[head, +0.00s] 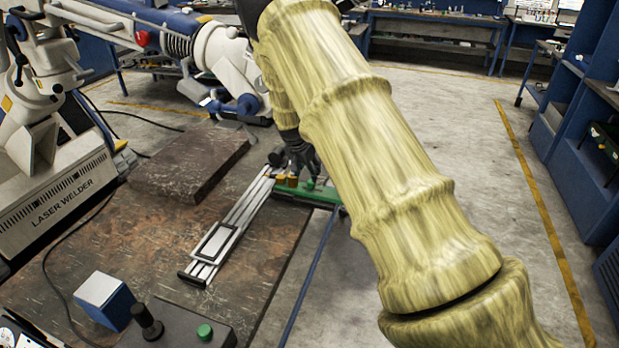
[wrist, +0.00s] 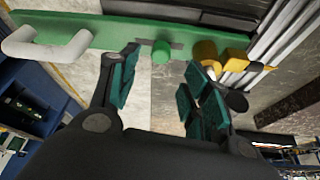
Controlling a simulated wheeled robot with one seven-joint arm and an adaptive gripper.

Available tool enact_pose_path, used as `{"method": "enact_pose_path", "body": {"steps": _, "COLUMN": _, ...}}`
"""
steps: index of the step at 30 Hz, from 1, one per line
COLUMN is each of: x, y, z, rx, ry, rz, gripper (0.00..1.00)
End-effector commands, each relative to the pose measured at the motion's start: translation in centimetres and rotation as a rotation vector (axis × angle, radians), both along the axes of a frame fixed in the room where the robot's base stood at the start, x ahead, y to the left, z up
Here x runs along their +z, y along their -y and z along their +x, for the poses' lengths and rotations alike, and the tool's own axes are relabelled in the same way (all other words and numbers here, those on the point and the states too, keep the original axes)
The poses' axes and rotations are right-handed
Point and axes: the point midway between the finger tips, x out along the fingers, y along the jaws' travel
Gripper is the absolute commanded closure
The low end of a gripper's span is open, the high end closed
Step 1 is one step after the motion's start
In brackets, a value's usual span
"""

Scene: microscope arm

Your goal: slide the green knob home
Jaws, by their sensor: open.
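In the wrist view the green knob (wrist: 160,52) stands out from a green bar (wrist: 95,30), at a dark slot or strip. My gripper (wrist: 162,70) is open and empty, with one finger on either side of the knob's line and a gap to each side. In the head view my gripper (head: 303,158) is at the far end of the silver rail assembly (head: 232,222), just above the green bar (head: 322,194). The green knob cannot be told clearly there, close behind my gripper.
Yellow knobs (wrist: 206,52) and a black round end (wrist: 237,101) sit close right of the green knob. A white handle (wrist: 45,48) is on the bar's left. A dark block (head: 190,160) and a control box (head: 180,325) with a green button are on the table.

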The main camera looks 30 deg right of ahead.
Motion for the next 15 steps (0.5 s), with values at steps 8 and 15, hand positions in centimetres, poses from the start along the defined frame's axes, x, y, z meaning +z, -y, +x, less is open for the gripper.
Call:
{"method": "enact_pose_path", "body": {"steps": 8, "x": 4.0, "y": -1.5, "z": -0.7, "rx": 0.0, "ry": 0.001, "rz": 0.0, "gripper": 0.52}}
{"method": "enact_pose_path", "body": {"steps": 15, "x": 5.3, "y": -1.9, "z": -1.0, "rx": 0.0, "ry": 0.001, "rz": 0.0, "gripper": 0.52}}
